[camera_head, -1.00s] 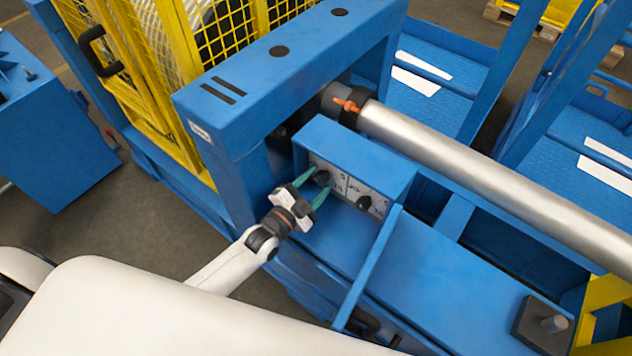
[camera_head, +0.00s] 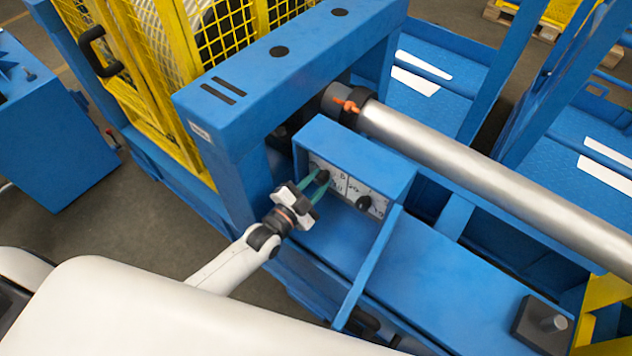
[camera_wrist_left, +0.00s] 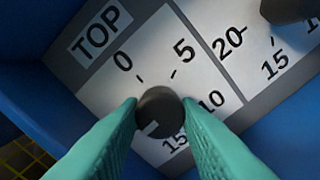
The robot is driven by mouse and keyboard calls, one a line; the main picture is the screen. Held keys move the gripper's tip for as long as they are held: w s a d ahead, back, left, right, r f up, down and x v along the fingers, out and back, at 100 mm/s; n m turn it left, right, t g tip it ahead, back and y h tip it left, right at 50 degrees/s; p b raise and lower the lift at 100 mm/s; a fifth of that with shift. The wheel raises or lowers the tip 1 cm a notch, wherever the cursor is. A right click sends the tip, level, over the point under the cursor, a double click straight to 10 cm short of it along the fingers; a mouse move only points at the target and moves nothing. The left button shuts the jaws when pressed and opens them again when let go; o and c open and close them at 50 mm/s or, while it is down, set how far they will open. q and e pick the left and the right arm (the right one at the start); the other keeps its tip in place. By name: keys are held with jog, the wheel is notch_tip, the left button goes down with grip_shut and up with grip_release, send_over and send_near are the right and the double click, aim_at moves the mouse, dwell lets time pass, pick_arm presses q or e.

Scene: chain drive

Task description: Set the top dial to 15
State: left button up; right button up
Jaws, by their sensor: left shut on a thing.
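The top dial is a black round knob (camera_wrist_left: 158,108) on a white scale plate marked TOP (camera_wrist_left: 98,36), with 0, 5, 10 and 15 around it. A short white pointer line on the knob points down and slightly left in the left wrist view, on the side of the 15 (camera_wrist_left: 173,143) but not clearly in line with it. My left gripper (camera_wrist_left: 160,118) has its green fingers shut on the knob, one on each side. In the head view my left gripper (camera_head: 320,182) is at the left end of the blue dial box (camera_head: 357,155). My right gripper is not in view.
A second black knob (camera_head: 363,203) sits to the right on the same panel; it shows partly in the left wrist view (camera_wrist_left: 288,10). A blue upright bar (camera_head: 367,268) stands right of the arm. A metal roller (camera_head: 480,178) runs behind the box.

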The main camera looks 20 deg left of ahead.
pick_arm(q)
jog(key=n, duration=0.6)
jog(key=shift+p, duration=0.3)
jog(key=n, duration=0.6)
jog(key=shift+n, duration=0.4)
jog(key=o, duration=1)
jog(key=b+v, duration=0.1)
jog(key=v, duration=1.1)
